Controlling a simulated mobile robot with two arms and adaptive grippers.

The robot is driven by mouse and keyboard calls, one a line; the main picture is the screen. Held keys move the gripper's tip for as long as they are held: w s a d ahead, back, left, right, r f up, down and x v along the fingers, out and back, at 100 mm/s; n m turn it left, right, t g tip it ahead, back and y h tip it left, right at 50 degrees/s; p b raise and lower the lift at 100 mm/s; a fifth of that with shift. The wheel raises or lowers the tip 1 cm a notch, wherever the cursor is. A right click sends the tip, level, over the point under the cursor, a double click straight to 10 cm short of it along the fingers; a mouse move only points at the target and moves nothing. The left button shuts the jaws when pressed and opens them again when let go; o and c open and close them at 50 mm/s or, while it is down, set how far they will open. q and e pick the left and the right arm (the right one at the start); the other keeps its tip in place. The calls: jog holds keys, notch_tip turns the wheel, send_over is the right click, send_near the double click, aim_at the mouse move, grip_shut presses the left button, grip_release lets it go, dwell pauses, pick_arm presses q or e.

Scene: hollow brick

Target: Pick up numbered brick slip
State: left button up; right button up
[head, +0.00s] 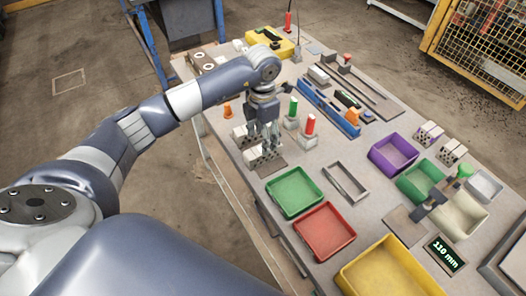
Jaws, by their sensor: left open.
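My left gripper (268,137) points down, open, over a group of pale hollow bricks (254,154) with dark holes. The bricks stand on a dark mat (271,169) near the table's left edge. The fingers are close to the bricks and partly cover them; I cannot tell whether they touch. Another pale brick (240,136) is just behind, to the left. I cannot make out a numbered slip; any number on the bricks is too small to read. My right gripper is not in view.
Green (295,212) and red (351,235) trays lie in front. A blue level-like tool (328,107), a purple tray (411,151) and a display reading 110 mm (445,254) are further right.

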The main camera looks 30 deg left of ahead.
pick_arm(q)
jog(key=shift+d+f+p, duration=0.1)
jog(key=shift+f+p, duration=0.3)
jog(key=shift+f, duration=0.15)
notch_tip(320, 180, down, 4)
jog(key=shift+r+p, duration=0.2)
jog(key=shift+p, duration=0.65)
jog(key=shift+f, duration=0.5)
jog(key=c, duration=1.3)
